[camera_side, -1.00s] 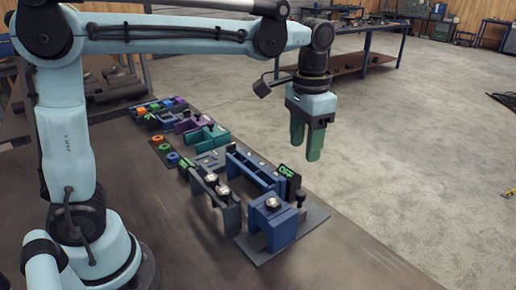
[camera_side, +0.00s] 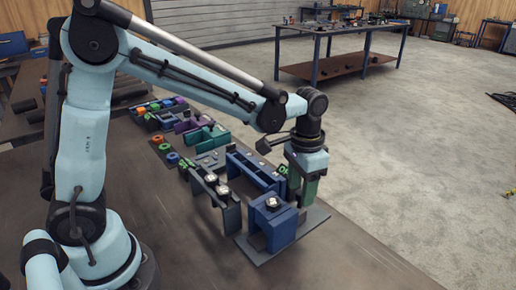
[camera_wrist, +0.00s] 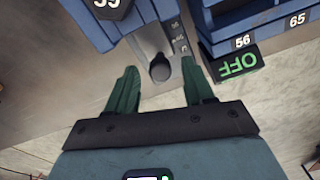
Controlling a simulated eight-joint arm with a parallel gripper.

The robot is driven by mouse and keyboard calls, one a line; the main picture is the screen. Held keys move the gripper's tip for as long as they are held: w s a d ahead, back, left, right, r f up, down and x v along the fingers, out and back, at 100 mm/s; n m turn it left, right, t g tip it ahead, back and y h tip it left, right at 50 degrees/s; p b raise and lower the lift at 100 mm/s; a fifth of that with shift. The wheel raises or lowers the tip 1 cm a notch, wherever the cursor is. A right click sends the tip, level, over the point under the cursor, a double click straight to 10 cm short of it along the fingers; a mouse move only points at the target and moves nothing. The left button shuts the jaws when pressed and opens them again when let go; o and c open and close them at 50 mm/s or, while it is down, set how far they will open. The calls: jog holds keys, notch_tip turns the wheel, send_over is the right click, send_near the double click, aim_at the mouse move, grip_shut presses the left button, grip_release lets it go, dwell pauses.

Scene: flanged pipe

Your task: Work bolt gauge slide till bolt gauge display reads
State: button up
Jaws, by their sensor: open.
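My gripper (camera_side: 303,197) is low over the right end of the bench fixtures in the side view. In the wrist view its two green fingers are spread, with the gripper (camera_wrist: 159,74) empty. A dark round knob (camera_wrist: 160,67), which looks like the gauge slide, stands between the fingertips with gaps on both sides. It sits by a grey strip (camera_wrist: 181,42) with small markings. The black gauge display (camera_wrist: 237,64) right of the right finger shows green "OFF", upside down in this view. In the side view my fingers mostly hide the knob and display.
A blue block (camera_side: 273,224) with a metal nut on top stands close to my gripper. A long blue slotted rack (camera_side: 252,171) lies behind it. A blue part labelled 56 and 65 (camera_wrist: 262,27) borders the display. Bare bench lies in front.

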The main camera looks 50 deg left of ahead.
jog(key=shift+f, duration=0.25)
grip_shut()
jog(key=shift+s, duration=0.1)
jog(key=shift+s, duration=0.95)
grip_release()
jog(key=shift+r, duration=0.1)
notch_tip(320, 180, up, 12)
dwell(0.4)
